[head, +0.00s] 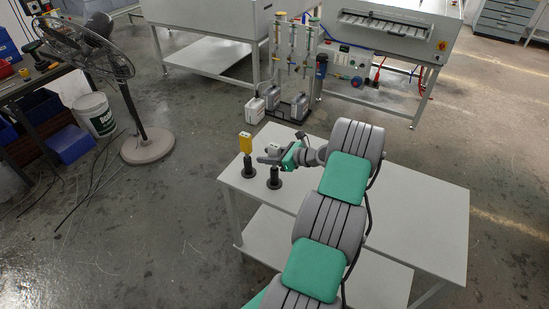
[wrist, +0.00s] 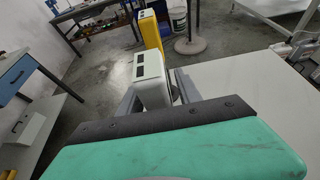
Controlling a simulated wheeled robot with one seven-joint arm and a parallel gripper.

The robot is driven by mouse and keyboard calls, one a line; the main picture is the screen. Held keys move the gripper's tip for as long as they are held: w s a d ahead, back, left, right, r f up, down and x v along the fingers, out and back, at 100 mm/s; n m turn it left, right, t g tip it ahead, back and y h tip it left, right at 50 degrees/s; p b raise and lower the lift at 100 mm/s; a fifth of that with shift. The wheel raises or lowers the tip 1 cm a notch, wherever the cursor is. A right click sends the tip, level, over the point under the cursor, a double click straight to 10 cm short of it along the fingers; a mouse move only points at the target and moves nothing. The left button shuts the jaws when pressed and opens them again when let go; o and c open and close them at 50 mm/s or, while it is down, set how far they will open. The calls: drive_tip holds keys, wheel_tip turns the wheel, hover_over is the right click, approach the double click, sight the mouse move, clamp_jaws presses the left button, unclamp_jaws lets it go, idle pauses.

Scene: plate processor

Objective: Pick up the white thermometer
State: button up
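The white thermometer (wrist: 151,78), a pale box-shaped head with two dark windows, stands between the fingers of my gripper (wrist: 158,95) in the wrist view. The fingers are on either side of it and look spread. I cannot tell whether either finger touches it. In the head view my gripper (head: 268,156) is over a black round-based stand (head: 274,181) at the table's left end. The white thermometer is mostly hidden there by the gripper.
A yellow thermometer (head: 246,144) stands upright on its own black stand (head: 249,170), just left of my gripper; it also shows behind in the wrist view (wrist: 149,30). The white table (head: 420,215) is otherwise clear on the right. A floor fan (head: 147,144) stands farther left.

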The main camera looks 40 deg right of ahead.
clamp_jaws()
idle(0.5)
wheel_tip(320, 180, up, 20)
drive_tip(key=p, duration=0.2)
idle(0.7)
